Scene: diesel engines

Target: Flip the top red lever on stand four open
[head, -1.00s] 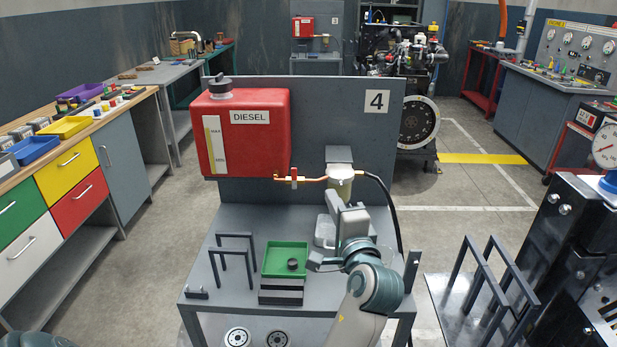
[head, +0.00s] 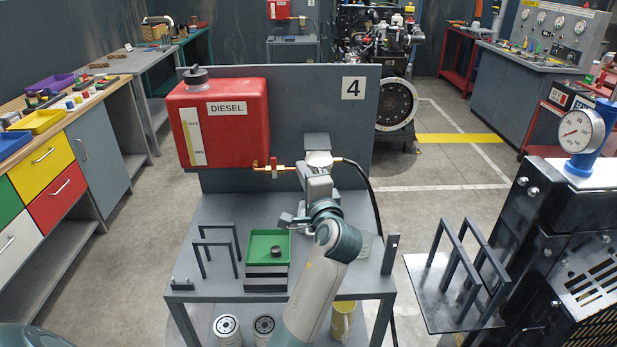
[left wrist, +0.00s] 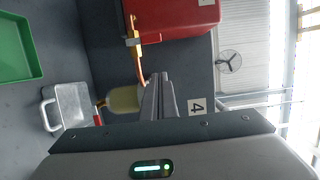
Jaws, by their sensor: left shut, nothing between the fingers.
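Stand four has a grey back panel (head: 330,95) marked "4" with a red diesel tank (head: 224,125) on it. A copper fuel pipe (head: 288,168) runs from the tank to the filter head (head: 319,159). A small red lever (head: 274,163) sits on the valve in this pipe. The pipe also shows in the left wrist view (left wrist: 139,62). My left gripper (head: 309,168) is shut and empty, in front of the filter, right of the lever and apart from it. Its closed fingers (left wrist: 157,92) show in the left wrist view. My right gripper is not in view.
A green tray (head: 267,244) and dark bracket frames (head: 216,250) stand on the stand's table (head: 200,218). A black hose (head: 372,195) hangs right of the filter. A black machine (head: 570,250) stands at right. Open floor lies left of the stand.

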